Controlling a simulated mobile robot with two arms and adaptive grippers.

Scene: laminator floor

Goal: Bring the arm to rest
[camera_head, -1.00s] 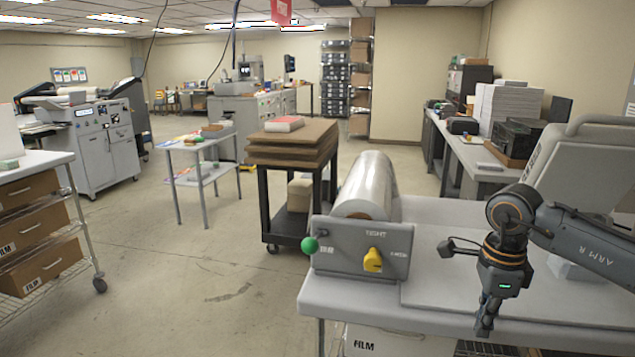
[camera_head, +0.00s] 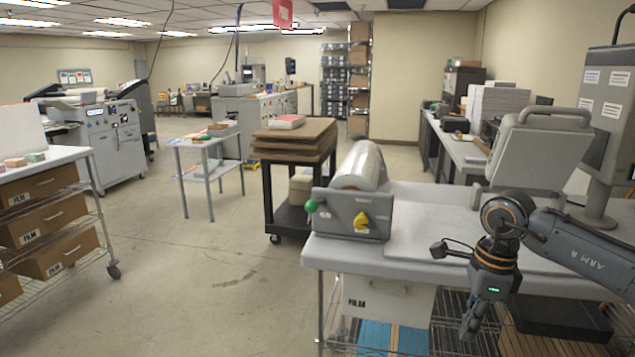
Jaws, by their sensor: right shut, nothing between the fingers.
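My right gripper (camera_head: 470,325) hangs at the lower right, pointing down. Its fingers are together with nothing between them. It is in front of the near edge of the white work table (camera_head: 330,252), apart from anything I can see. My right arm (camera_head: 575,245) comes in from the right edge, bent down at the wrist. My left gripper is not in view.
A film roll (camera_head: 360,165) sits behind a grey panel with a green knob (camera_head: 311,206) and a yellow knob (camera_head: 361,220). A dark cart with boards (camera_head: 294,140) stands behind. A shelf rack with film boxes (camera_head: 45,220) is at left. Open floor (camera_head: 190,270) lies between.

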